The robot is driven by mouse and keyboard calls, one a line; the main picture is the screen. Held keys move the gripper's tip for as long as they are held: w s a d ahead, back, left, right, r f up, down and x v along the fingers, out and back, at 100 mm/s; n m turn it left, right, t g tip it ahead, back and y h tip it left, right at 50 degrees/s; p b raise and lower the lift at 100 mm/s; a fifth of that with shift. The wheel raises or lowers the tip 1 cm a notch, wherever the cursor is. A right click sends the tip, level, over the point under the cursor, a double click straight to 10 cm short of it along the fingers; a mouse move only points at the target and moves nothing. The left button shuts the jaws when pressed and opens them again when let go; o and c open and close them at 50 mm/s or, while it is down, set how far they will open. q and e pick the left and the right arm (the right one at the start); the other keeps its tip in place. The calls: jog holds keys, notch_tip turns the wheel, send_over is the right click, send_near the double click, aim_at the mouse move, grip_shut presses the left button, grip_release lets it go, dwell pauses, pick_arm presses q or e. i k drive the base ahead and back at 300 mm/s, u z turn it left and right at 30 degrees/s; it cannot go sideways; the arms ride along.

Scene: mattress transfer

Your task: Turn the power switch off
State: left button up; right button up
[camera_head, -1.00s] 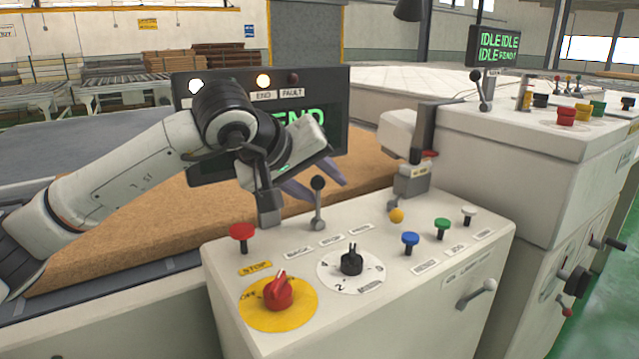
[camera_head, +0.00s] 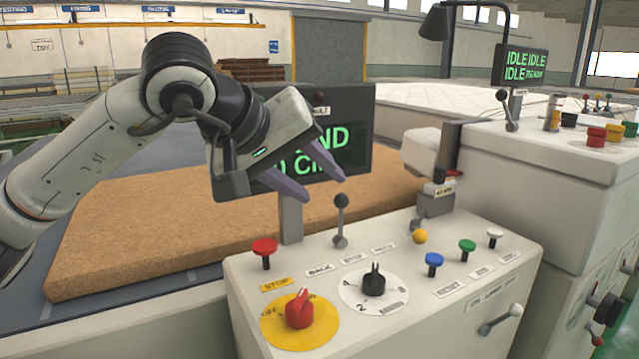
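The red rotary power switch (camera_head: 300,310) sits on a yellow round plate (camera_head: 270,330) with an OFF label at its left, on the front left of the white control panel (camera_head: 460,325). Its handle points up and slightly right. My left gripper (camera_head: 325,188) is above and behind the panel, in front of the dark display. Its two purple-grey fingers are spread apart and empty, pointing down right, clear of the switch. My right gripper does not show.
Next to the switch are a red STOP button (camera_head: 264,250), a black dial (camera_head: 374,281), an upright lever (camera_head: 341,222), and blue (camera_head: 433,262) and green (camera_head: 467,248) buttons. A brown mattress (camera_head: 130,225) lies behind. The space above the switch is clear.

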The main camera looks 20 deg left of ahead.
aim_at(300, 312)
jog(key=k, duration=1)
